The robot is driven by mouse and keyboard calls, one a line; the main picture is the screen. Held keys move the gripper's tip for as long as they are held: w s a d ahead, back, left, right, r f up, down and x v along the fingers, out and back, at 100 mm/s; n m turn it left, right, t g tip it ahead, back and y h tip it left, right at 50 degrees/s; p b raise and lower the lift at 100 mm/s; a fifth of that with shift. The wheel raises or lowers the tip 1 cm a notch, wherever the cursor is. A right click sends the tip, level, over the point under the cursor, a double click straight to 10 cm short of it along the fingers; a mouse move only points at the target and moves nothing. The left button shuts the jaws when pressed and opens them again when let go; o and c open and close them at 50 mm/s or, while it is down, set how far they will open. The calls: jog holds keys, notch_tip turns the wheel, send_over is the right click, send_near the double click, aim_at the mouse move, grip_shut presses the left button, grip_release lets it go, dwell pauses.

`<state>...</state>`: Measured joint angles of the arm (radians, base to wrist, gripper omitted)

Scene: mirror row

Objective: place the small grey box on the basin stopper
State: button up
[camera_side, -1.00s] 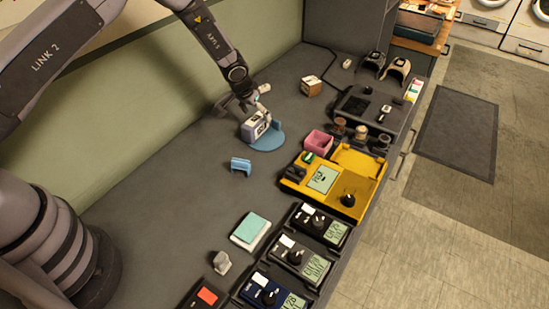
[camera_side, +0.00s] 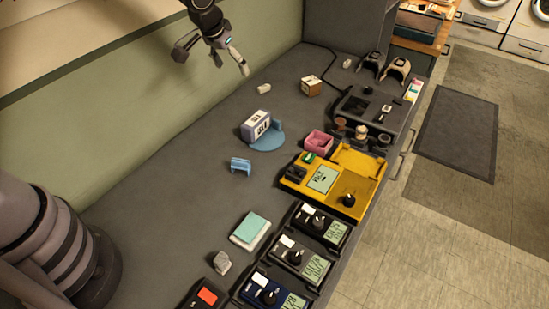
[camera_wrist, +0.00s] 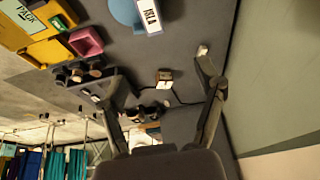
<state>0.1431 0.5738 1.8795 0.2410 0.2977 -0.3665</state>
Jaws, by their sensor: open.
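The grey box with a white, black-lettered label (camera_side: 255,126) stands upright at the left part of the blue round stopper (camera_side: 268,143), overlapping its edge. How much of its base rests on the disc is hidden. A blue upright tab rises from the disc just right of the box. Both also show at the top of the wrist view, the box (camera_wrist: 149,16) beside the blue disc (camera_wrist: 124,12), partly cut off. My gripper (camera_side: 212,58) is open and empty, high above the counter and clear of the box; its spread fingers show in the wrist view (camera_wrist: 160,78).
A blue bracket (camera_side: 241,165) lies in front of the stopper. A pink tray (camera_side: 318,142) and a yellow device (camera_side: 335,182) stand to the right. A brown box (camera_side: 311,86) and a small pale block (camera_side: 264,88) lie behind. The counter to the left is clear.

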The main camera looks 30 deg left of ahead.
jog(key=s+a+r, duration=0.2)
jog(key=s+r, duration=0.6)
jog(key=s+a+r, duration=0.3)
jog(key=s+r, duration=0.5)
jog(key=s+r+t, duration=0.1)
jog(key=s+r, duration=0.1)
jog(key=s, duration=1.6)
jog(key=shift+s+a+r, duration=0.15)
jog(key=shift+s+a, duration=0.05)
jog(key=shift+a, duration=0.2)
